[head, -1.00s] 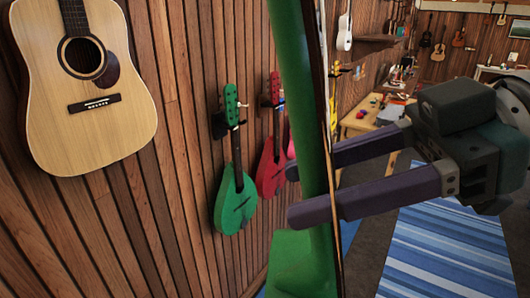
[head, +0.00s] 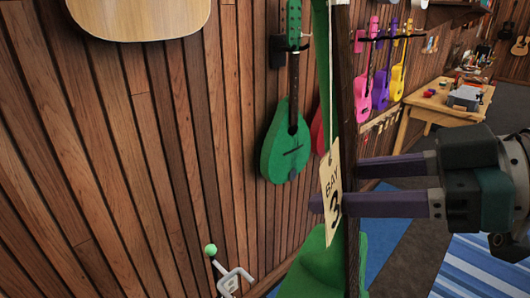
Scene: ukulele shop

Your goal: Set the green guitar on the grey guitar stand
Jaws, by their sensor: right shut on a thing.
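My right gripper (head: 338,187) comes in from the right and is shut on the neck of the green guitar. The green guitar (head: 325,265) hangs upright in front of me, its dark neck edge-on and its body low, cut off by the bottom edge. A paper tag reading "BAY 3" (head: 331,195) hangs on a string against the neck. A light grey stand (head: 236,279) with a green ball on top shows at the bottom, left of the guitar body and apart from it; its lower part is out of frame. My left gripper is not in view.
A green teardrop-shaped instrument (head: 286,140) hangs on the wooden wall (head: 150,150), left of the held neck. Pink, purple and yellow ukuleles (head: 364,90) hang farther along. A wooden table (head: 430,103) with small items stands behind. Blue rugs (head: 488,265) lie on the floor at right.

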